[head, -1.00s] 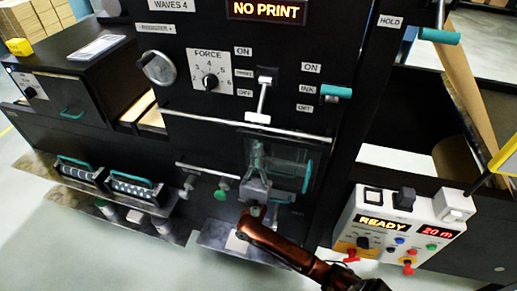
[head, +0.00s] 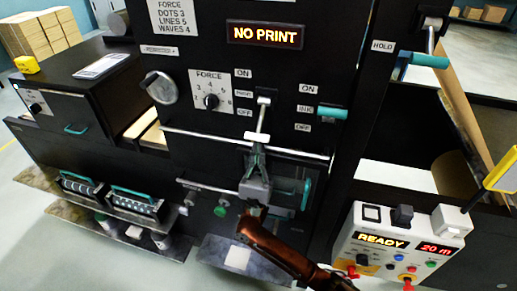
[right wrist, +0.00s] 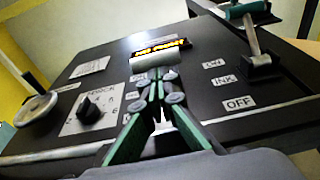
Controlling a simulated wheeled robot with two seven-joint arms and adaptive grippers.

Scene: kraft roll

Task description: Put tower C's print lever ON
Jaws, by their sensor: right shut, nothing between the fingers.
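The print lever has a silver shaft and a white crossbar handle (head: 257,136). It stands beside the ON, PRINT and OFF labels on the black tower, its handle hanging low, below the OFF label. The display above it (head: 265,34) reads NO PRINT. My right gripper (head: 257,152) is shut and empty, pointing up just under the handle. In the right wrist view its green fingertips (right wrist: 155,78) end right below the pale handle bar (right wrist: 155,62); I cannot tell whether they touch it. My left gripper is not in view.
A teal ink lever (head: 332,112) sticks out right of the print lever. A force dial (head: 211,101) and a round silver knob (head: 161,87) are to the left. A silver rail (head: 200,138) crosses the panel. A control box (head: 400,240) reading READY stands lower right.

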